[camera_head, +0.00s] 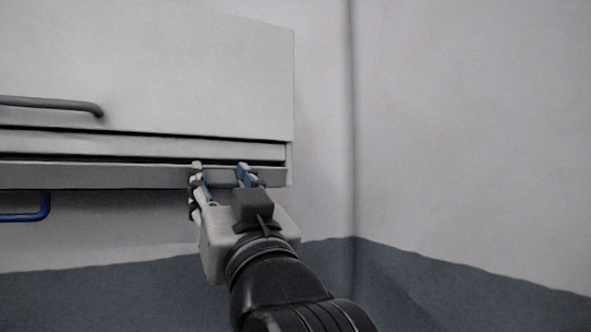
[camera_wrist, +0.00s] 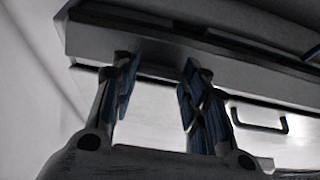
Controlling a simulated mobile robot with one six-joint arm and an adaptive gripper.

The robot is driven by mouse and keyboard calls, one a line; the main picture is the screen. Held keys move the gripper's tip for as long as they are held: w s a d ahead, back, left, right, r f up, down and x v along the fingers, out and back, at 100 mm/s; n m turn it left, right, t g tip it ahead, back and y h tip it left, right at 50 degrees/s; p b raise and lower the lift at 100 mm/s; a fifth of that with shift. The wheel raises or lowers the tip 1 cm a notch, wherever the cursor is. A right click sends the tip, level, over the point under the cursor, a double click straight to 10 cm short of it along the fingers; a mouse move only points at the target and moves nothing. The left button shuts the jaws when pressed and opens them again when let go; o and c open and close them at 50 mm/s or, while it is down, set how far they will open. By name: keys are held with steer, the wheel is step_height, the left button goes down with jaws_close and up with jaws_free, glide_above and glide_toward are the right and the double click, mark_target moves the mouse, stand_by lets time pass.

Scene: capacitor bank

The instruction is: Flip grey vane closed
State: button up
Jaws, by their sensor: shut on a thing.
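The grey vane (camera_head: 90,178) appears as a long, flat grey strip along the bottom of a white cabinet in the head view. It also crosses the wrist view (camera_wrist: 235,67) as a long bar. My gripper (camera_head: 220,172) is at the strip's right part, reaching up from below. Its two blue-padded fingers (camera_wrist: 157,78) stand apart, with their tips at the strip. It is shut on the vane, though the exact contact is hard to see.
The white cabinet panel (camera_head: 190,65) above has a grey bar handle (camera_head: 50,103). A dark gap runs between panel and strip. A blue handle (camera_head: 28,214) is below left. White walls with a dark lower band (camera_head: 420,285) stand behind; the right side is free.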

mark_target(218, 167)
steer(key=r+g+p, duration=0.1)
steer(key=p, duration=0.3)
steer(key=shift+r+g+h, duration=0.3)
steer(key=shift+g, duration=0.1)
steer(key=shift+o, duration=0.2)
steer(key=g+p, duration=0.1)
steer(key=p, duration=0.3)
steer(key=r+h+p, duration=0.1)
steer(key=p, duration=0.3)
steer(key=shift+w+a+r+g, duration=0.1)
steer(key=shift+w+g, duration=0.1)
steer(key=shift+g, duration=0.2)
steer(key=p, duration=0.3)
steer(key=g+h+p, duration=0.1)
steer(key=p, duration=0.3)
steer(key=shift+w+a+r, duration=0.1)
steer(key=shift+w+r, duration=0.05)
steer(key=shift+r, duration=0.1)
steer(key=shift+g+p, duration=0.3)
steer(key=shift+p, duration=0.8)
steer(key=shift+c, duration=0.2)
steer(key=shift+o, duration=0.2)
steer(key=shift+w+f+g+h+p, duration=0.1)
steer(key=shift+g+h+p, duration=0.2)
steer(key=shift+p, duration=0.85)
steer(key=o, duration=1)
steer(key=shift+a, duration=0.1)
steer(key=shift+o, duration=0.2)
steer(key=shift+f+b, duration=0.15)
steer(key=shift+b, duration=0.35)
